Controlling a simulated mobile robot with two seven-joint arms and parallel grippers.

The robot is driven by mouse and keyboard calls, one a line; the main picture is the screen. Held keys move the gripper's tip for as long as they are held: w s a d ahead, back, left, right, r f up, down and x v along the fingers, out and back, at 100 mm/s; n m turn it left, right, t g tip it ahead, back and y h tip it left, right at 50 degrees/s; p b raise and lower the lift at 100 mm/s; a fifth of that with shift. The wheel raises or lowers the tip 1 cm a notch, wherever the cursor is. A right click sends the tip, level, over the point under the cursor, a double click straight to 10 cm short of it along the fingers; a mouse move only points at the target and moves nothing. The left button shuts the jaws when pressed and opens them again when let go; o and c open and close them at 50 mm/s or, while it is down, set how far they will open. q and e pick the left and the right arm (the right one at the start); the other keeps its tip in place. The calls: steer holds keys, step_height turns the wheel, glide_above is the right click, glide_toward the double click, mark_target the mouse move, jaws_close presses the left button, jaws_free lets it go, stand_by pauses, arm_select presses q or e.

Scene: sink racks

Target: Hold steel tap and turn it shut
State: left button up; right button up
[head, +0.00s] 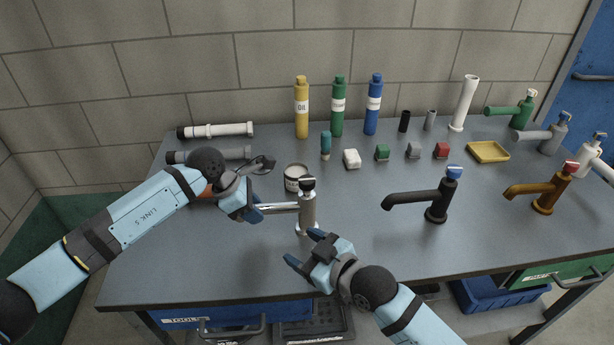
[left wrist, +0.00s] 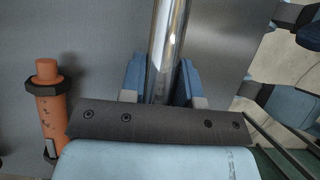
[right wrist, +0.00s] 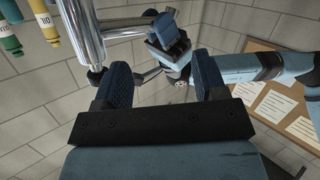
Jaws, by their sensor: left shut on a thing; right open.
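The steel tap (head: 308,212) stands upright on the grey bench, with a dark-topped handle and its spout pointing left. My left gripper (head: 257,208) is shut on the steel tap's spout. In the left wrist view the shiny spout (left wrist: 167,50) runs between the two blue fingers. My right gripper (head: 303,250) is open and empty, just in front of the tap's base. In the right wrist view the tap body (right wrist: 82,30) is at the upper left, outside the open fingers, and my left gripper (right wrist: 168,40) shows beyond them.
A black tap (head: 437,205) and a brass tap (head: 546,197) stand to the right. A tin (head: 295,180) is close behind the steel tap. An orange cylinder (left wrist: 50,110) is beside my left gripper. Bottles, pipes and small blocks line the back. The front bench area is clear.

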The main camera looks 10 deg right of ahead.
steer(key=w+a+r+n+g+h, duration=0.1)
steer(key=w+a+r+n+g, duration=0.1)
steer(key=w+a+r+n, duration=0.4)
steer(key=n+g+h, duration=0.9)
steer(key=n+g, duration=0.1)
glide_toward(307, 180)
step_height(307, 180, down, 9)
steer(key=shift+s+a+f, duration=0.1)
steer(key=shift+f, duration=0.1)
steer(key=c, duration=0.9)
